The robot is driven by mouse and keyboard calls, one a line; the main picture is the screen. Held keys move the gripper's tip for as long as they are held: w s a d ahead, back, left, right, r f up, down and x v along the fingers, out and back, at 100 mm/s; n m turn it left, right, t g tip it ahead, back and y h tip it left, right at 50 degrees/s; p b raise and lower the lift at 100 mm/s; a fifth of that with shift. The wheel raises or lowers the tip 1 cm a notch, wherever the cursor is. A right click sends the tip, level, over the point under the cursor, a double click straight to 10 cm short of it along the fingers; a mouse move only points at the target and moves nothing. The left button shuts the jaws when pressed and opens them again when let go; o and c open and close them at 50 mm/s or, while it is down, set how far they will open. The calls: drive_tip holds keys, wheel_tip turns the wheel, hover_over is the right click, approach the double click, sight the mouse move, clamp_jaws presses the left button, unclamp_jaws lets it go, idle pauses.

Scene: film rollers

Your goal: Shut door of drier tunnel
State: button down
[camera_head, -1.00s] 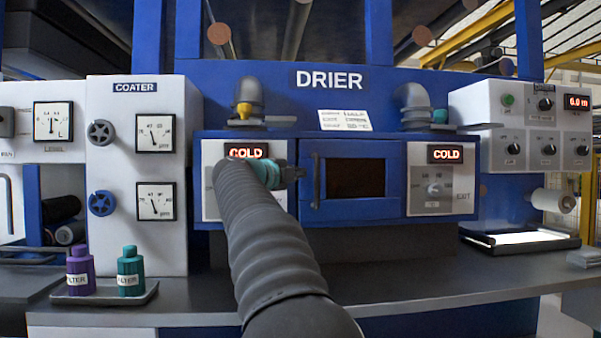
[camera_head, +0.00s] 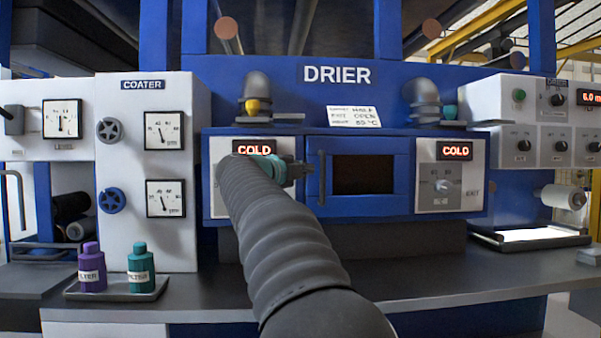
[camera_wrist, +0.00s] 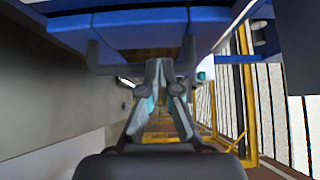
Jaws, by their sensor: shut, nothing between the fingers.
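The drier door (camera_head: 400,145) is a blue panel with a dark window and a vertical dark handle (camera_head: 322,178) on its left side. In the head view it looks about flush with the drier front; a small gap cannot be ruled out. My gripper (camera_head: 306,170) is shut and empty just left of the handle. In the wrist view my gripper (camera_wrist: 158,68) is in front of the dark handle (camera_wrist: 92,58), with its tips close to it; contact is unclear. The blue drier front (camera_wrist: 135,27) lies beyond.
COLD displays (camera_head: 456,151) sit on both sides of the door. A white note (camera_head: 354,117) stands on the drier top. Purple (camera_head: 92,270) and teal (camera_head: 140,268) bottles stand on a tray at left. The counter (camera_head: 440,275) below the door is clear.

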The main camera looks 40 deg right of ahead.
drive_tip(key=v, duration=0.9)
drive_tip(key=shift+w+a+b, duration=0.2)
drive_tip(key=shift+a+b, duration=0.1)
drive_tip(key=shift+a, duration=0.05)
drive_tip(key=shift+w, duration=0.1)
